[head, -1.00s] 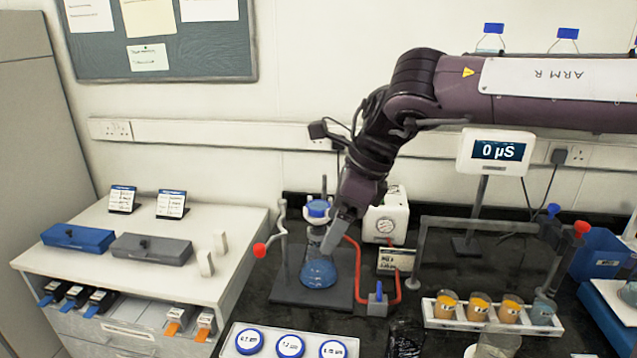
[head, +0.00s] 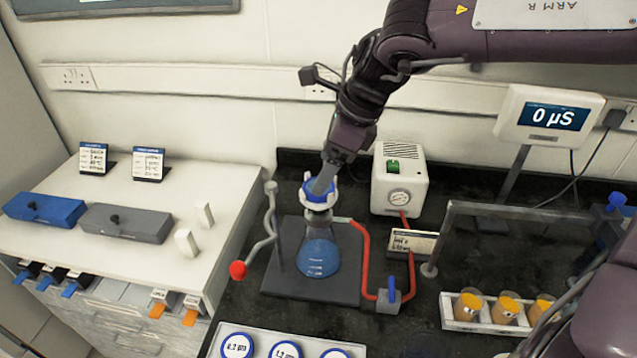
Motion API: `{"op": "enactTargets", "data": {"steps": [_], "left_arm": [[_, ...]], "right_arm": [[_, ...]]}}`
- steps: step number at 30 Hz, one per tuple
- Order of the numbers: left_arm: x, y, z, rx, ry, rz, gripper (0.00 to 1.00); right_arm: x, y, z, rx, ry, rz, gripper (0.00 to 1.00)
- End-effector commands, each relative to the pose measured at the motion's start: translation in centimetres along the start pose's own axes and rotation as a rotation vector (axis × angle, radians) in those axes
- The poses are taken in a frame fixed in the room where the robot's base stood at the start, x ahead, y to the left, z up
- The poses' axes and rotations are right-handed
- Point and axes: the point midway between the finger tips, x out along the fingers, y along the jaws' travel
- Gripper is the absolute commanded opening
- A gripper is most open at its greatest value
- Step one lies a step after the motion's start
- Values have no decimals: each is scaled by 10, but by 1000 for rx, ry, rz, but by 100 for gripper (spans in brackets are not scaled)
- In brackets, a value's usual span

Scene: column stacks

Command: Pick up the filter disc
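A blue funnel top with a white rim (head: 318,204) sits on the filter flask (head: 318,257), which holds blue liquid on a dark stand. My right gripper (head: 322,187) points down at the funnel, its fingertips over or inside the rim. The fingers overlap in this view, so I cannot tell whether they are open or hold anything. No loose filter disc can be made out in the funnel. Round blue-rimmed white discs or lids with size labels (head: 285,350) lie in a white tray (head: 225,329) at the bottom edge, partly cut off. My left gripper is not in view.
A red tube (head: 365,260) runs beside the flask to a white pump box (head: 398,180). A grey frame (head: 500,208) and a rack of orange-filled cups (head: 470,325) stand at right. A clamp arm with a red knob (head: 238,269) stands left of the flask.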

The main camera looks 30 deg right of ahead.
Motion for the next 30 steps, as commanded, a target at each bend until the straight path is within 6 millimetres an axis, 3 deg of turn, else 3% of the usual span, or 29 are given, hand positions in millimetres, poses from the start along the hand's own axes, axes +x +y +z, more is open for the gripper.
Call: {"op": "enactTargets", "data": {"steps": [2,7,17,27,30], "left_arm": [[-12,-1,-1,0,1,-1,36],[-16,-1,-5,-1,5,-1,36],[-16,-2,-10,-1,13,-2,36],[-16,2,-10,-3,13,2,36],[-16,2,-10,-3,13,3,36]], "right_arm": [[10,4,-1,1,3,7,80],[31,4,-1,2,1,3,80],[37,4,-2,1,0,0,78],[36,4,-2,1,0,0,34],[36,4,-2,1,0,0,32]]}}
